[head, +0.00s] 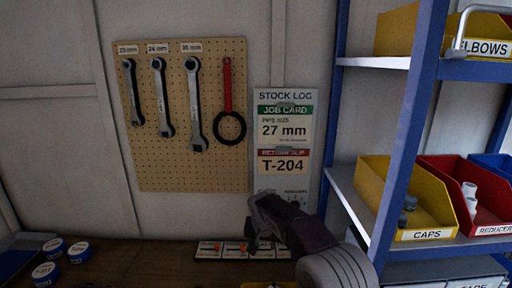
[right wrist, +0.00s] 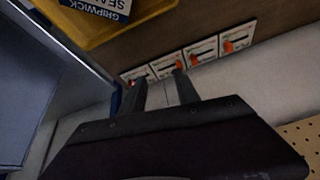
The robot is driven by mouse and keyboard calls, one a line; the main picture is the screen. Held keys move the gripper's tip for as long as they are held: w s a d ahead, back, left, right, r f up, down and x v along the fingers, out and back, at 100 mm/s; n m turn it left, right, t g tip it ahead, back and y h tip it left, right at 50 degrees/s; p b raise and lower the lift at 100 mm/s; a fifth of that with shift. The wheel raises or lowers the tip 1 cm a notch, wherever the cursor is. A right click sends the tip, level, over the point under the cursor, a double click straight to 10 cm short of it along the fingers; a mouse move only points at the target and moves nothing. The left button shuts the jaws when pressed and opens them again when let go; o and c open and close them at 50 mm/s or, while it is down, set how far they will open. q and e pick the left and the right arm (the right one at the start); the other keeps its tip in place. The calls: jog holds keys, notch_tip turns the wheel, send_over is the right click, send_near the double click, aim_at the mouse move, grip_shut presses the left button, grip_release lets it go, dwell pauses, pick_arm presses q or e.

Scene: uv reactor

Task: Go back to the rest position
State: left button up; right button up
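My right gripper (head: 259,222) is raised in front of the lower part of the stock log board (head: 285,135) in the head view. In the right wrist view its two fingers (right wrist: 161,82) stand apart with nothing between them. Past the fingertips is a row of small white panels with orange parts (right wrist: 198,51). My left gripper is not in view.
A pegboard (head: 215,170) with several hanging tools is on the wall. A blue-framed shelf (head: 400,130) with a yellow caps bin (head: 425,215) and a red reducer bin (head: 485,215) stands close at the right. Blue-topped tubs (head: 78,252) sit at the lower left.

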jog(key=s+d+m+g, duration=0.1)
jog(key=s+d+m, duration=0.1)
jog(key=s+d, duration=0.95)
jog(key=s+d+f+n+g, duration=0.1)
jog(key=s+f, duration=0.3)
jog(key=s, duration=0.5)
jog(key=s+d+f+n+g, duration=0.2)
jog(key=s+f, duration=0.3)
jog(key=s, duration=0.5)
jog(key=shift+s+d+f+n+y, duration=0.25)
jog(key=shift+s+f+n+y, duration=0.05)
jog(key=shift+n, duration=0.1)
